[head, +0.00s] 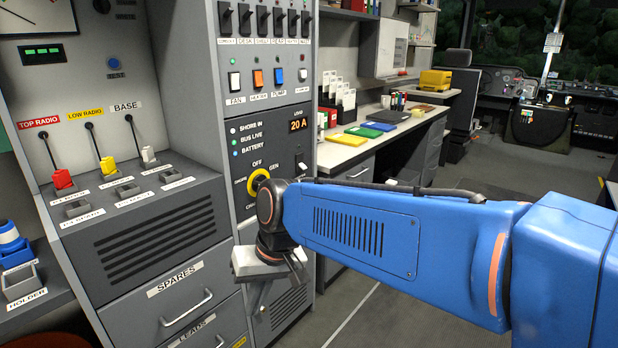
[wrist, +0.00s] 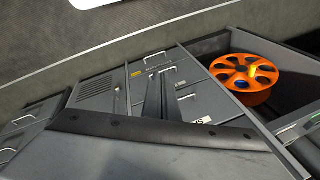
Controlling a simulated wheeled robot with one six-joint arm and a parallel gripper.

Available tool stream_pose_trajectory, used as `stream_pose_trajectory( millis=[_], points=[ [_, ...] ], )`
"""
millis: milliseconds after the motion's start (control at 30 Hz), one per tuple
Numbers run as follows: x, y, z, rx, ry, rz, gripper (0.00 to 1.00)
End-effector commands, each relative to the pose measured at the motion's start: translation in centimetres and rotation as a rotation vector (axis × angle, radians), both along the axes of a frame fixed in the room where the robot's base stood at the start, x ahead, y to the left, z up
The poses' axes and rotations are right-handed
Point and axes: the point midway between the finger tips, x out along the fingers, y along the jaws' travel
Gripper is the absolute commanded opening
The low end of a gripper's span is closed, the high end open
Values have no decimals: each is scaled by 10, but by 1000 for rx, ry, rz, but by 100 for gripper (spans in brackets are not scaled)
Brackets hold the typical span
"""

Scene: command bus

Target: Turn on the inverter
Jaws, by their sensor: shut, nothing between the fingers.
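The grey power panel (head: 278,140) stands left of centre in the head view. No label reading inverter is legible. My gripper (head: 262,297) hangs below the knob, in front of the cabinet's lower part, apart from the controls. In the wrist view, its fingers (wrist: 160,97) are together and empty, with drawer fronts beyond them.
Rocker switches (head: 255,78) and a row of toggles (head: 262,20) are above the panel. A spares drawer (head: 180,293) is below. A desk (head: 350,150) stands behind my arm. An orange reel (wrist: 244,78) lies in a compartment.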

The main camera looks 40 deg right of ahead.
Motion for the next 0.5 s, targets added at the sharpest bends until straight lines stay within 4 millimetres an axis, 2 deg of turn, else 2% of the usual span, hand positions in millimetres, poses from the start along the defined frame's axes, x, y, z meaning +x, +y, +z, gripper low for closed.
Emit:
stream_pose_trajectory(
  millis=[267,367,500],
  points=[
    [49,4,-2,406,182,-390,0],
    [72,-3,2,558,227,-526,0],
    [108,-23,11,779,272,-710,0]
  ],
)
